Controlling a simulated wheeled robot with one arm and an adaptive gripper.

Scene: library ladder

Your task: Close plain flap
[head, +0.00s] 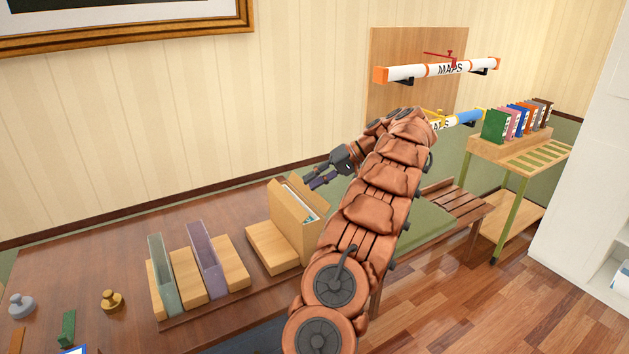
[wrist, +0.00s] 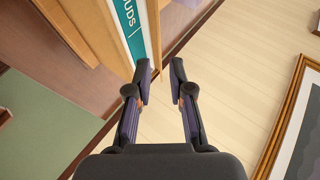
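A light wooden box (head: 291,211) stands on the brown desk, with white and teal-edged contents showing at its open top. A plain tan panel forms its near side, and a low wooden block (head: 272,245) lies in front. I cannot tell for sure which part is the plain flap.
A green bookend (head: 163,276) and a purple bookend (head: 207,260) stand among wooden blocks left of the box. Knobs (head: 112,300) sit at the desk's left. A shelf table (head: 517,155) holds several coloured books at right.

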